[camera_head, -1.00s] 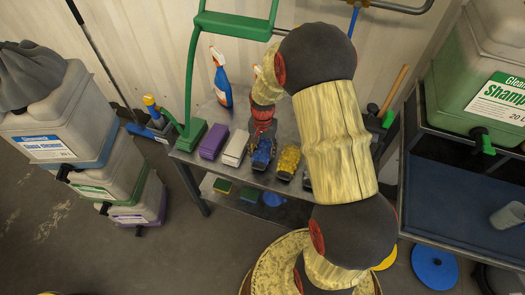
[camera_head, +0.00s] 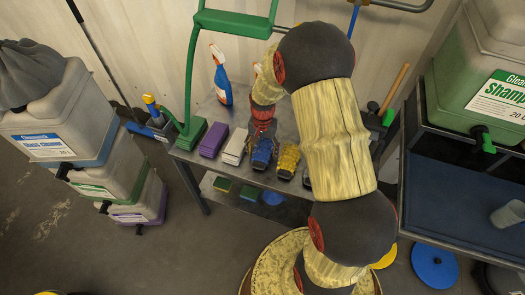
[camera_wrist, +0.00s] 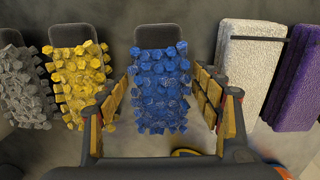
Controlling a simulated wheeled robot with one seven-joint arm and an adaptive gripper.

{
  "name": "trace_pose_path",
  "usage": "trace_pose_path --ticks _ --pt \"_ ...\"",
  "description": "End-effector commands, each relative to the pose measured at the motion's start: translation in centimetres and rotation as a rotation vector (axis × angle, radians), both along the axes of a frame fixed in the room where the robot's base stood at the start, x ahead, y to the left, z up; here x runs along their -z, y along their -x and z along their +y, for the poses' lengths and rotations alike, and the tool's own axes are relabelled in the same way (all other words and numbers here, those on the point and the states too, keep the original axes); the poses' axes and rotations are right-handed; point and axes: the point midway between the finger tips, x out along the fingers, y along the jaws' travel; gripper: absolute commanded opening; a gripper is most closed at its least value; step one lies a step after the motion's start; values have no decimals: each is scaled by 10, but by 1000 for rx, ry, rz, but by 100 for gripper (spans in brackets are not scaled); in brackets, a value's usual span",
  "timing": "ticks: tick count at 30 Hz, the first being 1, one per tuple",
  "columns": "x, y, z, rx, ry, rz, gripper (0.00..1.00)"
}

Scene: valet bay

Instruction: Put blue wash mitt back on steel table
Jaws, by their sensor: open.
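The blue wash mitt (camera_head: 262,153) lies on the steel table (camera_head: 238,122), between a white block and a yellow mitt. In the wrist view the blue mitt (camera_wrist: 160,92) is covered in chunky blue tufts with a dark cuff at its far end. My gripper (camera_wrist: 162,118) is open, with one finger on each side of the mitt's tufted part. Whether the fingers touch the mitt cannot be told. In the head view my gripper (camera_head: 262,132) is seen from above at the mitt, partly hidden by my own wrist.
A yellow mitt (camera_wrist: 80,85) and a grey mitt (camera_wrist: 25,90) lie on one side. A white block (camera_wrist: 246,70) and a purple block (camera_wrist: 296,85) lie on the other. A spray bottle (camera_head: 221,78) stands behind. A lower shelf (camera_head: 240,197) holds sponges.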

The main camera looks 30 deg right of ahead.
Motion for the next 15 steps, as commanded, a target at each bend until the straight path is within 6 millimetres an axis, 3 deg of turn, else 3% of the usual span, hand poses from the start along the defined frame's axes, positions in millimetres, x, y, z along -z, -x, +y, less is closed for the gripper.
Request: trace_pose_path --ticks 11,15 --pt "-1 0 0 0 0 0 72" --pt "-11 -1 -1 0 1 -2 72"
